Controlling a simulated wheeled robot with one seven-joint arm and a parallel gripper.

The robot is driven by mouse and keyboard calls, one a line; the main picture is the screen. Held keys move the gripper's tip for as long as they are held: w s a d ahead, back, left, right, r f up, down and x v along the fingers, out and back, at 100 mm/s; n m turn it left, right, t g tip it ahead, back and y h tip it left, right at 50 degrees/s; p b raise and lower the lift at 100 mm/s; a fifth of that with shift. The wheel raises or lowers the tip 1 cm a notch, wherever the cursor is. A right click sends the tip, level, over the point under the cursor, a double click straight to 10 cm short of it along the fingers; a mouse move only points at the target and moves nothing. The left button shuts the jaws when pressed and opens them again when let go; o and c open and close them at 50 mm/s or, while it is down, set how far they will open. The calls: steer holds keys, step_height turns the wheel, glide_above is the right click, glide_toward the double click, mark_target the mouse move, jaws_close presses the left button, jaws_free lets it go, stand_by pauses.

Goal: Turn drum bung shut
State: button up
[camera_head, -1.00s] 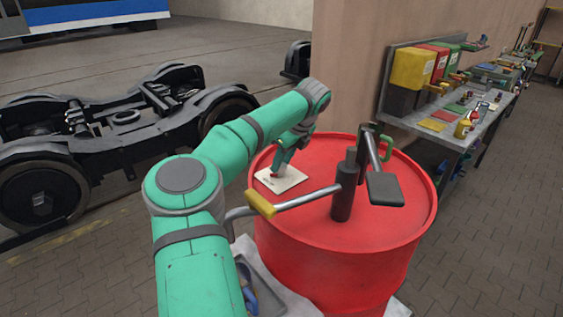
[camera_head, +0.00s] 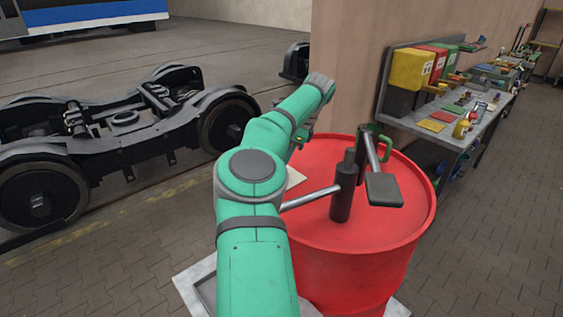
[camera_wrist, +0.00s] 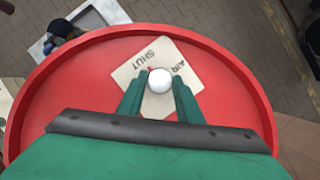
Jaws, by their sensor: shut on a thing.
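The red drum (camera_head: 390,225) stands upright in front of me, with a cream card (camera_head: 295,177) on its lid partly hidden by my arm. In the wrist view the card (camera_wrist: 185,54) reads "AIR" and "SHUT". A round white-topped piece, seemingly the bung (camera_wrist: 159,80), sits between the fingertips of my gripper (camera_wrist: 160,88), over the card. My gripper is shut on it. A small red bit shows beside it at the left finger. In the head view my arm covers the fingertips.
A dark hand pump with a grey crank (camera_head: 343,190) and flat grey paddle rises from the lid, close right of my arm. A wall stands behind the drum. A workbench (camera_head: 462,125) is at right, a bogie (camera_head: 120,130) at left.

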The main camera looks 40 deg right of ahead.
stand_by(0.4)
steer(key=o, duration=1)
steer(key=v, duration=1)
steer(key=shift+s+d+r, duration=0.1)
steer(key=shift+r, duration=0.25)
